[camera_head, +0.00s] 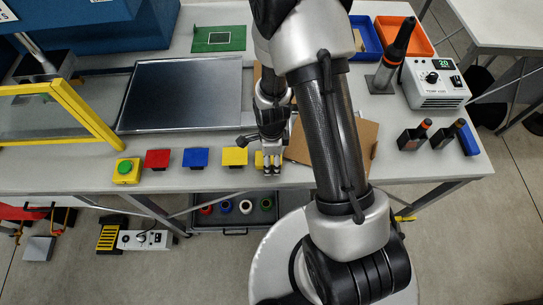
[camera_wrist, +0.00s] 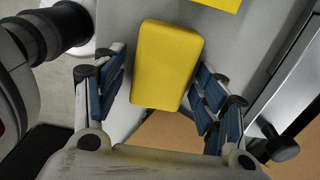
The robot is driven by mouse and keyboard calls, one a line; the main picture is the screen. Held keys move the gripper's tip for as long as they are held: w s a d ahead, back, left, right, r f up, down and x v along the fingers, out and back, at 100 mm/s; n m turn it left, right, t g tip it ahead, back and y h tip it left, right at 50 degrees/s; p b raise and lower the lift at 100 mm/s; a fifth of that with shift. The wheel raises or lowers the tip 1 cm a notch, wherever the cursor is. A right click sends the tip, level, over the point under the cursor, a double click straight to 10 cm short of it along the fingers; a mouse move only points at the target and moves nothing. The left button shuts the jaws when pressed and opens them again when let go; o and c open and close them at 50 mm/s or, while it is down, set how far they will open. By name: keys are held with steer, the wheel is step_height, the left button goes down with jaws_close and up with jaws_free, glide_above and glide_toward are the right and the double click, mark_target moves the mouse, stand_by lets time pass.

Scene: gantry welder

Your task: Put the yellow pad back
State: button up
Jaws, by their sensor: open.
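A yellow block-shaped pad (camera_wrist: 166,65) lies between the two blue-padded fingers of my gripper (camera_wrist: 158,92) in the wrist view. The fingers stand apart on both sides of it, with a gap on the left; the right finger is close, and I cannot tell if it touches. In the head view my gripper (camera_head: 270,165) is low over the table's front edge, and part of the yellow pad (camera_head: 259,160) shows at its left. A flat yellow square (camera_head: 235,156) sits just left of it; its edge also shows at the top of the wrist view (camera_wrist: 218,3).
A blue square (camera_head: 195,157), a red square (camera_head: 157,158) and a green button on a yellow box (camera_head: 126,171) line the front edge. Brown cardboard (camera_head: 365,143) lies right of my gripper. A dark metal plate (camera_head: 181,95) lies behind. A temperature unit (camera_head: 435,84) stands at right.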

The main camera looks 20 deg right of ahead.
steer(key=shift+r, duration=0.1)
step_height(320, 180, up, 27)
steer(key=s+n+t+p, duration=0.2)
steer(key=s+n+p, duration=0.1)
steer(key=n, duration=0.6)
steer(key=s+r+n+t, duration=0.2)
steer(key=s+r+n, duration=0.9)
steer(key=n, duration=0.1)
steer(key=shift+s+a+n+t, duration=0.3)
steer(key=shift+s+a, duration=0.05)
steer(key=shift+a, duration=0.05)
